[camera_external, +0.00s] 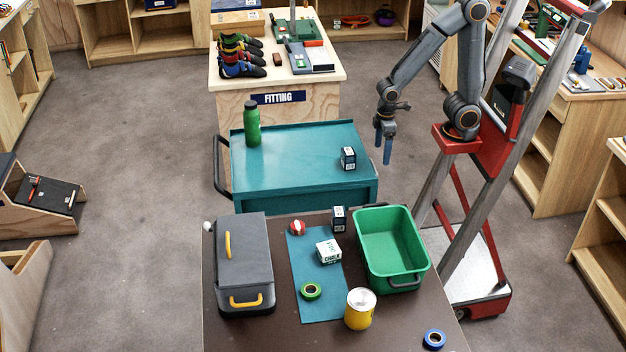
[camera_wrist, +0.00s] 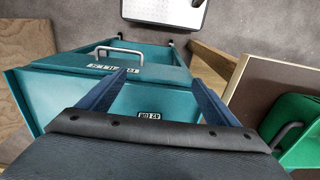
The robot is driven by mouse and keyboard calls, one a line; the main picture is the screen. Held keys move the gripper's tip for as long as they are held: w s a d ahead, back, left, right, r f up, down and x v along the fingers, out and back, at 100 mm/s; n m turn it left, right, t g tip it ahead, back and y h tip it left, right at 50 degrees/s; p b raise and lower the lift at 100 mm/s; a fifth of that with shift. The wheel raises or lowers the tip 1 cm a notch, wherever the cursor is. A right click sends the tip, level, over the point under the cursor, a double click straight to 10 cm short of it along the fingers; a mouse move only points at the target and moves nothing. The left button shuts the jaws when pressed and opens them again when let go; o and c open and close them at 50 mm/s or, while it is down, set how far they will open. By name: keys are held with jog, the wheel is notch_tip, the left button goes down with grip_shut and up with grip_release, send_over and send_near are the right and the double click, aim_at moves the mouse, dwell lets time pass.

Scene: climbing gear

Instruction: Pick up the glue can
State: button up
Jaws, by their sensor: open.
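A yellow can with a pale lid (camera_external: 360,309), likely the glue can, stands upright at the front of the brown table, by the lower right corner of the teal mat (camera_external: 318,308). It does not show in the wrist view. My gripper (camera_external: 384,150) hangs fingers down, beyond the table and just right of the teal cart, well away from the can. In the wrist view my gripper (camera_wrist: 157,78) has its two blue fingers apart, with nothing held between them.
A green tub (camera_external: 391,250) stands behind the can, and a grey toolbox (camera_external: 243,265) at the table's left. Green tape (camera_external: 311,291), a white box (camera_external: 328,252) and blue tape (camera_external: 434,339) lie nearby. The teal cart (camera_external: 300,185) carries a green bottle (camera_external: 252,125) and dark box (camera_external: 348,158).

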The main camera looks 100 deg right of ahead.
notch_tip(320, 180, up, 6)
jog(key=r, duration=0.1)
jog(key=w+a+r+m+t+y+b, duration=0.1)
jog(key=w+a+m, duration=0.3)
jog(key=w+a, duration=0.85)
jog(key=w+a+r+m+y+b, duration=0.2)
jog(key=w+a+m, duration=0.3)
jog(key=w+a, duration=0.8)
jog(key=m+g+y+b, duration=0.1)
jog(key=m+y+b, duration=0.15)
jog(key=m, duration=0.65)
send_over(361, 294)
jog(key=f, duration=0.3)
jog(key=shift+d+f+y+p, duration=0.25)
jog(key=shift+f+p, duration=0.05)
jog(key=shift+f, duration=0.1)
jog(key=f, duration=0.4)
jog(key=shift+w+d+f, duration=0.1)
jog(key=shift+d+f, duration=0.1)
jog(key=shift+f, duration=0.05)
jog(key=shift+x, duration=1.2)
jog(key=shift+p+x, duration=0.6)
jog(key=shift+x, duration=2.2)
